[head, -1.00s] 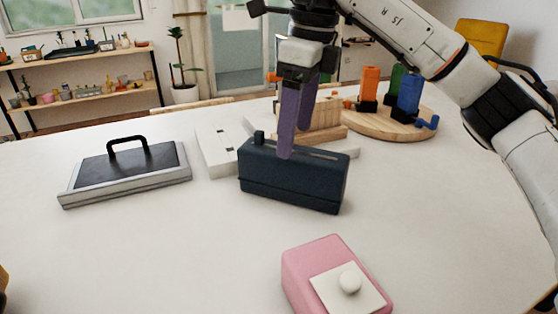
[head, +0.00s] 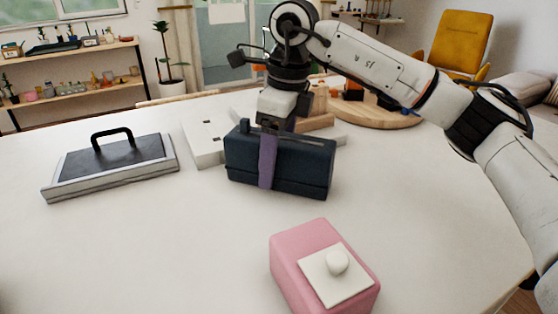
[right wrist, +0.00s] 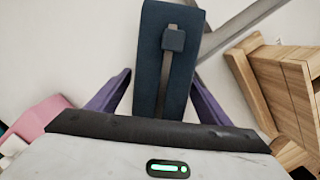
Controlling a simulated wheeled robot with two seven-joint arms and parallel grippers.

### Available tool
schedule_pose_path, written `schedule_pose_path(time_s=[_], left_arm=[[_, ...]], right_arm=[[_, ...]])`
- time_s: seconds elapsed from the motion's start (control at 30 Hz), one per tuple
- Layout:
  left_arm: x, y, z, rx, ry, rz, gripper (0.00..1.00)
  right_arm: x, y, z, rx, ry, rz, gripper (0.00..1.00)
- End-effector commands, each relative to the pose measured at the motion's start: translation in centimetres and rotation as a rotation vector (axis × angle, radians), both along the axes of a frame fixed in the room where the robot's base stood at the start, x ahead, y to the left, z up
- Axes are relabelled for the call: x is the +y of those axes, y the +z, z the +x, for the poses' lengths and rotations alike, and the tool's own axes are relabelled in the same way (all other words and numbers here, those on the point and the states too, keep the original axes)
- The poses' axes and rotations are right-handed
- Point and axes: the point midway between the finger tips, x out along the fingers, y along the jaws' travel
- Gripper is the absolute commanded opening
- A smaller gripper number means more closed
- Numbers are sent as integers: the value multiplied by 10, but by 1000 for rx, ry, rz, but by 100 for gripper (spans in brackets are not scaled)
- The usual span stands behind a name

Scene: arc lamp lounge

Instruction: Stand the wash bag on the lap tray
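The wash bag (head: 300,168) is a dark navy box-shaped bag standing upright on the white table, with a zip strip along its top. My right gripper (head: 268,165) is lowered over it, one purple finger in front of its near face and the other hidden behind it. In the right wrist view the bag (right wrist: 150,60) lies between the two spread fingers (right wrist: 160,88), with narrow gaps visible. What looks like the lap tray (head: 75,165), a dark sloped panel with grey edges and a black handle, lies empty to the left. My left gripper is out of view.
A pink box (head: 293,252) with a white knobbed plate stands at the front. A white slotted block (head: 203,145) is just behind the bag. A round wooden board (head: 385,115) is at the back right. The table between tray and pink box is clear.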

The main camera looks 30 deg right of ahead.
Motion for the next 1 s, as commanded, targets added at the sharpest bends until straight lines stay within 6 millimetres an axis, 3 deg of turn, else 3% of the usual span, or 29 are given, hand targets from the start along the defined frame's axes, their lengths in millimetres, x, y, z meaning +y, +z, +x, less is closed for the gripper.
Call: schedule_pose_path(time_s=[0.03, 0.3, 0.37, 0.53, 0.67, 1.0], left_arm=[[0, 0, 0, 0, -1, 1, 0], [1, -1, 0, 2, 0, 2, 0], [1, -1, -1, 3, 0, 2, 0], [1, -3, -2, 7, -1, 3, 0], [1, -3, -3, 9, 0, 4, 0], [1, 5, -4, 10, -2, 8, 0]], right_arm=[[0, 0, 0, 0, 0, 0, 64], [0, 1, 0, 0, 0, 0, 19], [0, 2, 0, -2, 0, 2, 12], [0, 3, 0, -3, 0, 1, 12], [0, 15, 1, -5, 0, 3, 12], [1, 81, 1, -4, 0, 3, 12]])
